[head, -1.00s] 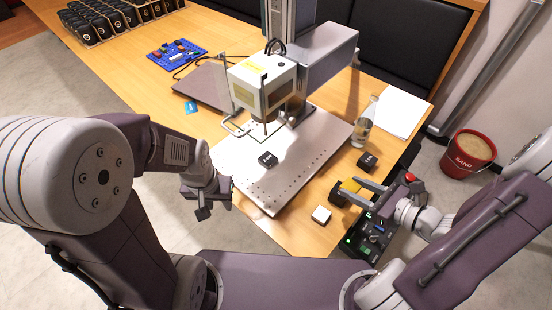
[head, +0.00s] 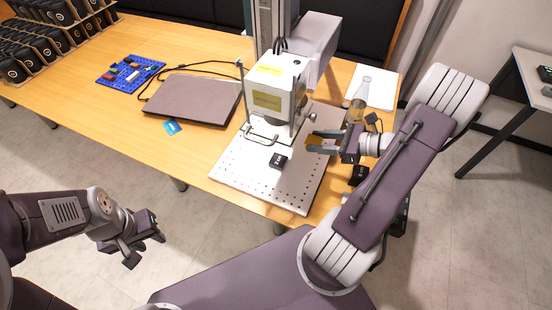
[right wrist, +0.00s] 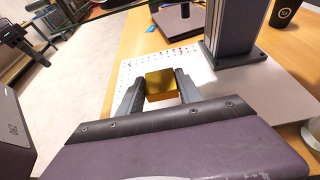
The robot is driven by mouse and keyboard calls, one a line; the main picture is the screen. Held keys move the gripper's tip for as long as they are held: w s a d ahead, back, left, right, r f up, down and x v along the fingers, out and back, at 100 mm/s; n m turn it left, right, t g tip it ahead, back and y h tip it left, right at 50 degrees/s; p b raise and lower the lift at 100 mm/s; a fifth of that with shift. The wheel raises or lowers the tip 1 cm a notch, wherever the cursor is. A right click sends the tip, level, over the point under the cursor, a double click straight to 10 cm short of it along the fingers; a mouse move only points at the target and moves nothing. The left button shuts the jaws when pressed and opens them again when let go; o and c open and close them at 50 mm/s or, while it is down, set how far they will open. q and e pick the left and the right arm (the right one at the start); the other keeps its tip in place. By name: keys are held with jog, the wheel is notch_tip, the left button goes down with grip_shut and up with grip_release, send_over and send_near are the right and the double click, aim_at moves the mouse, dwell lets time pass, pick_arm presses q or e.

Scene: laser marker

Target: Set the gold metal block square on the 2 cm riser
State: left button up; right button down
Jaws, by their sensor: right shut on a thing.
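The gold metal block (head: 315,147) is between the fingers of my right gripper (head: 312,142), above the perforated metal plate. The right wrist view shows the gold block (right wrist: 161,84) between both fingers of my right gripper (right wrist: 160,90), its top face uncovered. A small black block with pale lettering (head: 278,161) sits on the plate, lower left of the gripper; a second black block (head: 357,175) is beside my right arm. I cannot read which is the 2 cm riser. My left gripper (head: 146,247) is empty and open, off the table's front edge.
The laser marker's head (head: 272,92) overhangs the plate (head: 240,168) just left of my right gripper. A glass bottle (head: 358,103) stands close behind that gripper. A closed laptop (head: 195,98) and a blue board (head: 130,70) lie to the left.

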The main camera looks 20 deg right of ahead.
jog(key=b, duration=0.2)
send_over(282, 162)
notch_tip(282, 162, down, 6)
jog(key=shift+w+d+f, duration=0.1)
notch_tip(282, 162, down, 3)
jog(key=shift+f, duration=0.5)
jog(key=shift+f+b, duration=0.1)
jog(key=shift+b, duration=0.25)
jog(key=c, duration=0.8)
grip_release()
